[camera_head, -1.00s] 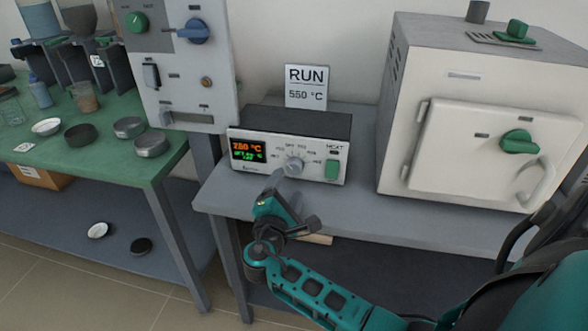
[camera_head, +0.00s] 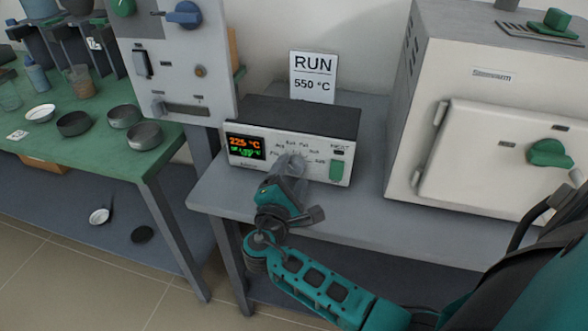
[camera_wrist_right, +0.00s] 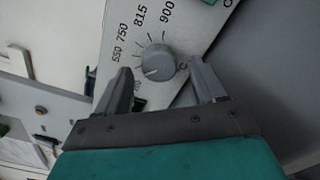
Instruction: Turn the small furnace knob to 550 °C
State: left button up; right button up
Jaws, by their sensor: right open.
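The small furnace control box (camera_head: 290,125) stands on the grey bench with a lit display (camera_head: 245,147), orange digits on top and green below. The orange figure looks like 225 °C. Its grey round knob (camera_wrist_right: 155,62) shows in the right wrist view, with 550, 750, 815 and 900 marked around it. My right gripper (camera_wrist_right: 161,75) is open, one finger on each side of the knob, with gaps visible. In the head view my right gripper (camera_head: 289,172) is in front of the panel and largely hides the knob. My left gripper is not in view.
A sign (camera_head: 313,76) reading RUN 550 °C stands behind the box. A green switch (camera_head: 336,170) is right of the knob. A large white furnace (camera_head: 490,130) stands at right. A green table (camera_head: 100,150) with dishes is at left.

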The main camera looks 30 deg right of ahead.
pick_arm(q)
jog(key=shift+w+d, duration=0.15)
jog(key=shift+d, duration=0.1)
pick_arm(e)
jog(key=shift+w+d, duration=0.1)
jog(key=shift+c, duration=0.3)
